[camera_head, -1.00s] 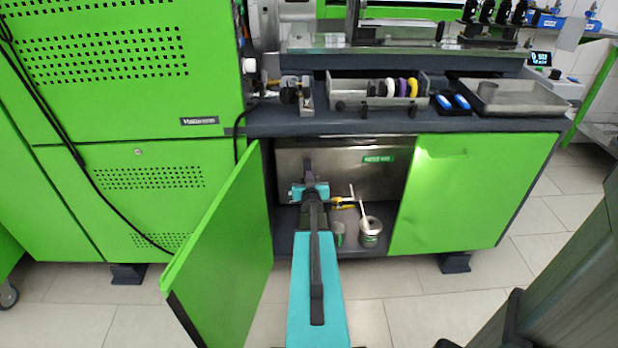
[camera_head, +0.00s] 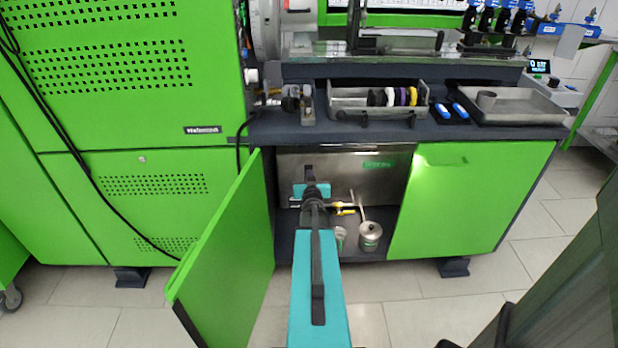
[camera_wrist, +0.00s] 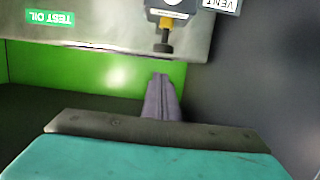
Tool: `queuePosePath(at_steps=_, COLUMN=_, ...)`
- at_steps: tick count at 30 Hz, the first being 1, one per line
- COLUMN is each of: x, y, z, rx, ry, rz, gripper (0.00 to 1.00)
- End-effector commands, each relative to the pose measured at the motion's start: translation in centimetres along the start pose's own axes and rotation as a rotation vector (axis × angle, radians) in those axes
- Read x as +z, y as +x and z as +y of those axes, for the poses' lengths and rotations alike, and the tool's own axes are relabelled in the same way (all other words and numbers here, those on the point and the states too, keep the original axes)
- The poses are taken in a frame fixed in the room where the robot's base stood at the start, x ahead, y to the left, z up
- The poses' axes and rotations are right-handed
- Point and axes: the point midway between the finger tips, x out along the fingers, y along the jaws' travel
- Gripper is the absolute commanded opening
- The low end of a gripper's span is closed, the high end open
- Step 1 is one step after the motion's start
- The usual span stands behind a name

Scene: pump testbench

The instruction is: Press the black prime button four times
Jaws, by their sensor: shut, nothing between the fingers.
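The black button (camera_wrist: 163,46) shows in the wrist view as a dark cap on a yellow stem, below a grey and white fitting (camera_wrist: 172,8) at the top. My gripper (camera_wrist: 162,80) is shut and empty. Its fingertips lie just below the button in the picture, with a visible gap between them. In the head view my arm reaches into the open cabinet, and the button cannot be made out there.
The metal tank (camera_head: 345,172) bears a green label, which reads TEST OIL upside down in the wrist view (camera_wrist: 50,17). The green door (camera_head: 225,250) stands open left of my arm. A metal can (camera_head: 369,237) and yellow-handled valve (camera_head: 343,208) are to the right.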

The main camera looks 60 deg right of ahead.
Motion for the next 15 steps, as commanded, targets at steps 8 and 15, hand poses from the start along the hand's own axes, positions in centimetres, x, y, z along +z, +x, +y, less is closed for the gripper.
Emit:
queuePosePath(at_steps=8, x=0.1, y=-3.0, z=-0.2, rx=-0.002, ry=-0.001, rz=0.001, gripper=0.00)
queuePosePath(at_steps=15, x=0.1, y=-5.1, z=-0.2, rx=-0.003, ry=-0.001, rz=0.001, gripper=0.00)
